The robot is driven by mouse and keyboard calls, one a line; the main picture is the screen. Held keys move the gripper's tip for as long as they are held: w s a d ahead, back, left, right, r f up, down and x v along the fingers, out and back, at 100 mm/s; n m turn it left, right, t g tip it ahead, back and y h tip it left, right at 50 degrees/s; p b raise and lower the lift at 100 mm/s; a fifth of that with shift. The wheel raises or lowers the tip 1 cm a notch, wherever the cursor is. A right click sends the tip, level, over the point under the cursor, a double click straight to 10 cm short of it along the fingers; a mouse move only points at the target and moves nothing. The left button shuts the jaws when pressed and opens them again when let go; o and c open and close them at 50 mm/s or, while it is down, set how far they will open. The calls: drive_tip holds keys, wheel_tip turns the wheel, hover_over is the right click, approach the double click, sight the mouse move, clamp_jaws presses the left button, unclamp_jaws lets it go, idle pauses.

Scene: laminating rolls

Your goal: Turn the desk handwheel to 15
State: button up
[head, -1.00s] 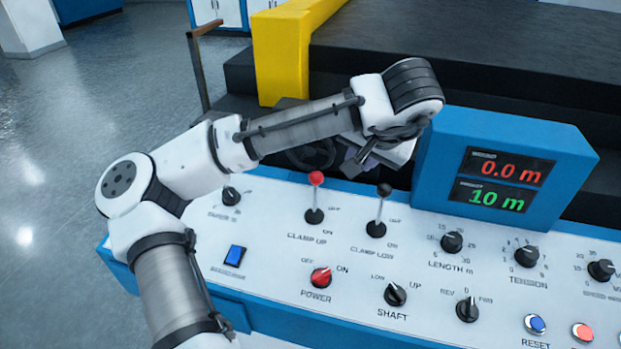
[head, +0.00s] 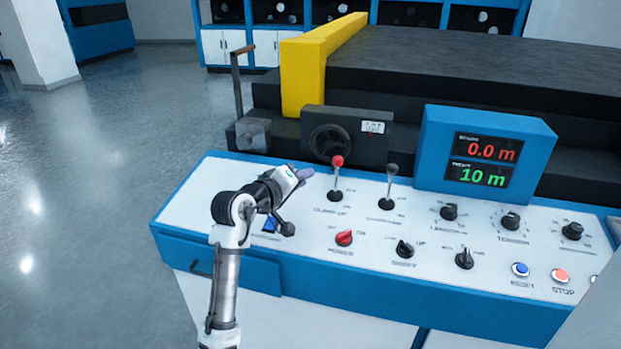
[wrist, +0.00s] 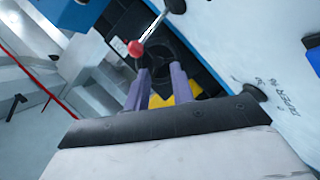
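The handwheel (head: 331,143) is a dark round wheel on the face of a dark box (head: 362,150) behind the control desk. A small white label or readout (head: 373,127) sits at the box's upper right; its figures are too small to read. My gripper (head: 305,173) is over the desk's back left part, in front of the wheel and lower left of it in the head view, apart from it. In the wrist view my gripper (wrist: 160,80) shows two purple-grey fingers spread apart with nothing between them. The dark wheel (wrist: 172,55) lies beyond the fingertips there, partly hidden.
The red-knobbed clamp lever (head: 337,163) stands close to the right of my gripper and shows in the wrist view (wrist: 136,48). A black-knobbed lever (head: 391,172) is further right. A blue display box (head: 484,150) reads 0.0 m and 10 m. A crank handle (head: 238,85) rises behind left.

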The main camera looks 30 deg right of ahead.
drive_tip(key=shift+w+a+f, duration=0.1)
drive_tip(key=shift+a+f, duration=0.05)
drive_tip(key=shift+f, duration=0.2)
drive_tip(key=shift+w+d, duration=0.15)
drive_tip(key=shift+d, duration=0.05)
drive_tip(key=p, duration=0.5)
approach(328, 148)
drive_tip(key=d+f, duration=0.2)
drive_tip(key=d, duration=0.1)
drive_tip(key=s+d+f, duration=0.1)
drive_tip(key=d+f, duration=0.2)
drive_tip(key=shift+s+d+f, duration=0.1)
drive_tip(key=shift+b, duration=0.3)
drive_tip(key=shift+c, duration=0.4)
clamp_jaws()
